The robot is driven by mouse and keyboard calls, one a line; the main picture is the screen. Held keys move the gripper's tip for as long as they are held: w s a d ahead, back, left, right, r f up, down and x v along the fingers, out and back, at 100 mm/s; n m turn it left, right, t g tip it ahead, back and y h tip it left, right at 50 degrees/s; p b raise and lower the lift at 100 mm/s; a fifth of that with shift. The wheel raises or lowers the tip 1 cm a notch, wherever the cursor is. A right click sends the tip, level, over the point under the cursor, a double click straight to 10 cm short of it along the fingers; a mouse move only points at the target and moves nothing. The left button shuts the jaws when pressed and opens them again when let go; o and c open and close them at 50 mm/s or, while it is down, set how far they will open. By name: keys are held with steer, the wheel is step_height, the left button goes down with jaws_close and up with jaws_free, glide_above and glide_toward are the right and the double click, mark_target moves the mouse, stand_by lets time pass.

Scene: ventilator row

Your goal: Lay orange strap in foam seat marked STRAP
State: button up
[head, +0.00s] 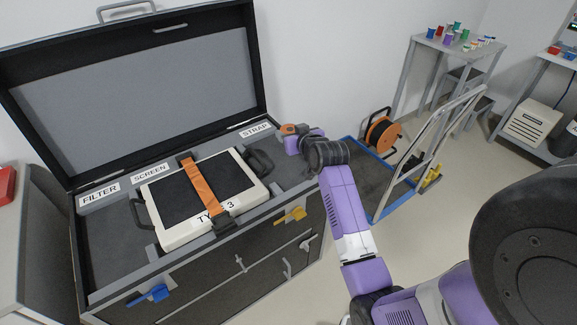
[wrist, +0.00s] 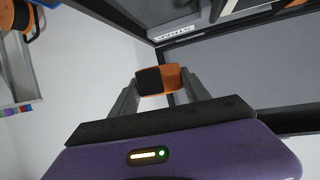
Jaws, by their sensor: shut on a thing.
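My gripper (head: 297,137) is at the right end of the open case, by the STRAP label (head: 255,131). It is shut on a small orange strap (head: 288,128) with a black part; the wrist view shows this strap (wrist: 173,77) between the fingertips (wrist: 160,88). The strap appears raised above the foam (head: 292,172). The STRAP seat's opening is not clearly visible, partly hidden by my gripper and arm.
The case lid (head: 150,80) stands open at the back. FILTER (head: 99,195) and SCREEN (head: 150,172) labels mark the back edge. Yellow (head: 291,215) and blue (head: 148,295) latches sit on the front. A trolley (head: 378,205) with a cable reel (head: 382,133) stands to the right.

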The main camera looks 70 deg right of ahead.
mark_target(290, 170)
step_height(290, 170, down, 14)
steer(key=shift+w+b, duration=0.1)
steer(key=shift+b, duration=0.8)
steer(key=shift+f, duration=0.15)
steer(key=o, duration=1.4)
steer(key=shift+r, duration=0.25)
steer(key=p+v, duration=0.1)
steer(key=v, duration=1)
steer(key=shift+s+a, duration=0.2)
steer(key=shift+a, duration=0.05)
steer(key=shift+s+a+r, duration=0.1)
steer(key=shift+r, duration=0.05)
